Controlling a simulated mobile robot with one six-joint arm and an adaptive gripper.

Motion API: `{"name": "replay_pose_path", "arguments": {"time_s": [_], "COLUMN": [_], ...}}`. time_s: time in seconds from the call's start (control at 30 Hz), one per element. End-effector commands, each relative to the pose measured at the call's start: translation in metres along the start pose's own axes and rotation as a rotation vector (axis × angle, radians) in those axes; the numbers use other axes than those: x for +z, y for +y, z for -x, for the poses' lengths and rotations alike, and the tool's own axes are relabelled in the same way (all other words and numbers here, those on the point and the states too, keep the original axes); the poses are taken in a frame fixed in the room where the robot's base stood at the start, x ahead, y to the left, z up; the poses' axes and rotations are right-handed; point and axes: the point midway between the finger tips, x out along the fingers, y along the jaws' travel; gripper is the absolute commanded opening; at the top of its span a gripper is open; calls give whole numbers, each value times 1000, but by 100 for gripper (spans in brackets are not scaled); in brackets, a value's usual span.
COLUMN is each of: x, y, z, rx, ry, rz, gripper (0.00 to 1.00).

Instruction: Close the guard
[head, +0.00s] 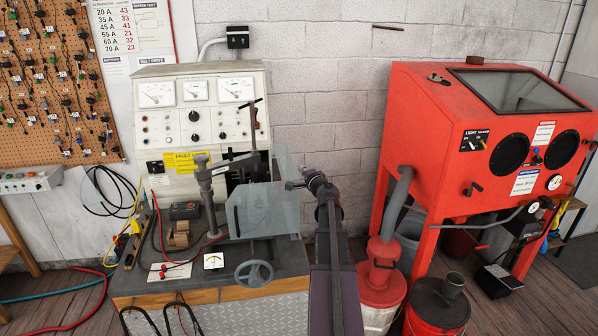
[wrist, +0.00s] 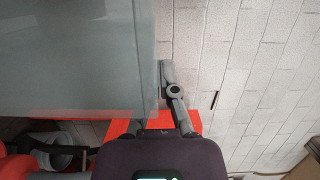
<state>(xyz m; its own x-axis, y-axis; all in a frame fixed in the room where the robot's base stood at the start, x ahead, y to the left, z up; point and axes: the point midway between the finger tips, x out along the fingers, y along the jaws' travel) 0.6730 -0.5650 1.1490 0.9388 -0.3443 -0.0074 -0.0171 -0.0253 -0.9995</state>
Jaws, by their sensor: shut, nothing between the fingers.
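The guard is a clear, greyish panel (head: 262,210) on the test bench, standing in front of the machine's clamp and dark drive parts. A second clear pane rises behind its right side. In the wrist view the guard (wrist: 75,60) fills the upper left as a see-through sheet with a straight right edge. My gripper (head: 291,185) is at the guard's right side, with its fingers pointing left. In the wrist view my gripper (wrist: 165,68) is shut and empty, its tips beside the sheet's right edge. I cannot tell whether they touch it.
The test bench (head: 200,112) has gauges and knobs on its upright panel. A handwheel (head: 254,273) sits at its front. A red blasting cabinet (head: 425,130) stands to the right, with red buckets (head: 381,285) below. The wall behind my gripper is bare.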

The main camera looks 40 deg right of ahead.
Motion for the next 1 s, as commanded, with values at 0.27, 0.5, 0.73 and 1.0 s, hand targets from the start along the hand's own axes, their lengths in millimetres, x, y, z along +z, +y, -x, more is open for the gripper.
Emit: {"name": "replay_pose_path", "arguments": {"time_s": [0.27,0.5,0.73,1.0], "x": [-25,-22,-21,-21], "y": [1,1,2,2], "z": [20,61,89,99], "rx": [0,0,0,0], "ry": [7,6,3,1], "rz": [-2,-2,-2,-2], "gripper": [0,0,0,0]}}
